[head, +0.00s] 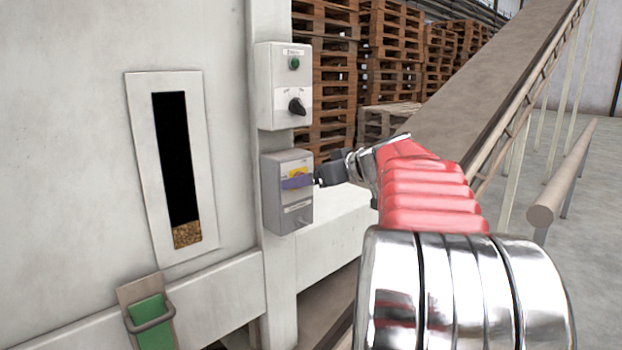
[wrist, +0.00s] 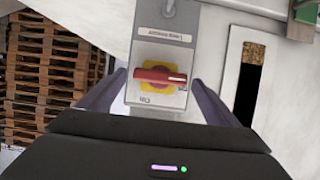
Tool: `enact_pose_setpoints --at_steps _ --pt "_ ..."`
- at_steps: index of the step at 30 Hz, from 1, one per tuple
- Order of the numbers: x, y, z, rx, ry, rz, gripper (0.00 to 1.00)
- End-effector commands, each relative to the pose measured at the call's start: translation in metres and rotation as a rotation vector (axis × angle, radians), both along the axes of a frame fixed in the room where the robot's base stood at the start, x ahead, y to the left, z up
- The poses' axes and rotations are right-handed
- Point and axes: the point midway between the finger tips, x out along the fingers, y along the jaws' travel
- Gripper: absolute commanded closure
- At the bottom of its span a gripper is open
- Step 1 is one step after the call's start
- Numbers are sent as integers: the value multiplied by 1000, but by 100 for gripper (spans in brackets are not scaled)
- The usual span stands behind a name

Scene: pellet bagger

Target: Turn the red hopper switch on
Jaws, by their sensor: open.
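The red hopper switch (wrist: 160,76) is a red bar handle on a yellow plate, on the front of a grey box (head: 287,215). In the wrist view the handle lies nearly level across the picture. My gripper (wrist: 160,92) is open, with one dark purple finger on each side of the handle. I cannot tell whether the fingers touch it. In the head view my gripper (head: 298,183) is right at the box front, and a purple finger hides the red handle; some yellow plate shows above it.
A control box (head: 284,85) with a green button and black knob sits above the switch box. A sight window (head: 141,170) with pellets low inside and a green latch (head: 150,320) are to the left. Pallets (head: 400,50) and a sloping conveyor (head: 490,85) stand behind my arm.

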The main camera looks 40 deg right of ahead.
Motion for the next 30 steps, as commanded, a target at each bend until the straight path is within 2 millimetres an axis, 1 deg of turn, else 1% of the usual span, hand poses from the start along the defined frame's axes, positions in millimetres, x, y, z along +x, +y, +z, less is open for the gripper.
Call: enact_pose_setpoints --at_steps 1,2,18,19,26,30 --pt "0 0 0 0 0 0 17" --pt "0 0 0 0 0 0 19" --pt "-1 0 0 0 0 -1 57" --pt "0 -5 0 0 0 0 57" --pt "-1 -2 0 15 0 -3 57" --pt "-1 -3 0 53 1 -3 57"
